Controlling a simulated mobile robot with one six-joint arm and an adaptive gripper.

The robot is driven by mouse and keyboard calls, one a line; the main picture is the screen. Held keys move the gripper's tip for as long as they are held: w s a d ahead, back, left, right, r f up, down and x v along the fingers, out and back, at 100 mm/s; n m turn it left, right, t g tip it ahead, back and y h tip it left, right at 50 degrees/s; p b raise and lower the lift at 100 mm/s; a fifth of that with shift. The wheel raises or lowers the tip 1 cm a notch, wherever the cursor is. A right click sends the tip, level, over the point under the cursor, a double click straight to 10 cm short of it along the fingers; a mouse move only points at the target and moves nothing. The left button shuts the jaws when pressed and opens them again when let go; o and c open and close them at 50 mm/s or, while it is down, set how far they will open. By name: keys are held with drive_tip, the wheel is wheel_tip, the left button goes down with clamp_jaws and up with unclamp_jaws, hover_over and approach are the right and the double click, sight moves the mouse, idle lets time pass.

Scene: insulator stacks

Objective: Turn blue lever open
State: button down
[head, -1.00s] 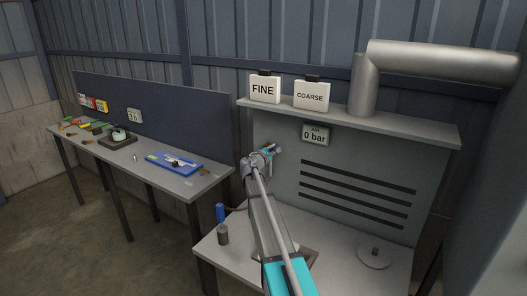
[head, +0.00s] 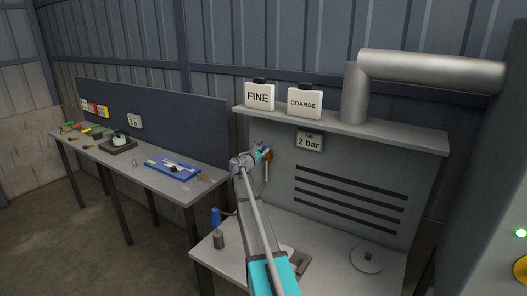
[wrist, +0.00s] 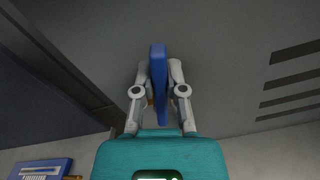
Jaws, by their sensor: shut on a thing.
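The blue lever (wrist: 158,75) stands between the two fingers of my gripper (wrist: 159,72) in the wrist view, with a finger pressed on each side. It looks nearly upright there, tilted slightly. A bit of brass (wrist: 150,101) shows behind the fingers. In the head view my gripper (head: 264,152) is at the left part of the grey back panel, beside a small brass fitting (head: 269,157). My arm hides most of the lever in that view. The air display (head: 310,141) on the panel reads 2 bar.
A shelf (head: 350,127) above carries the FINE box (head: 259,97) and the COARSE box (head: 304,104). A blue-handled tool (head: 216,222) stands at the bench's left. A round plate (head: 367,259) lies at right. A side bench (head: 190,190) holds a blue tray (head: 173,170).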

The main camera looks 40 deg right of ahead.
drive_tip(key=w+n, duration=0.1)
drive_tip(key=w+a+n, duration=0.1)
drive_tip(key=n, duration=0.1)
drive_tip(key=shift+w+a+r, duration=0.1)
drive_tip(key=shift+a, duration=0.2)
drive_tip(key=shift+w+d+n, duration=0.1)
drive_tip(key=shift+n, duration=0.4)
drive_tip(key=shift+d+r, duration=0.15)
drive_tip(key=shift+d, duration=0.15)
drive_tip(key=c, duration=0.7)
unclamp_jaws()
drive_tip(key=shift+s+a, duration=0.1)
drive_tip(key=shift+s, duration=0.1)
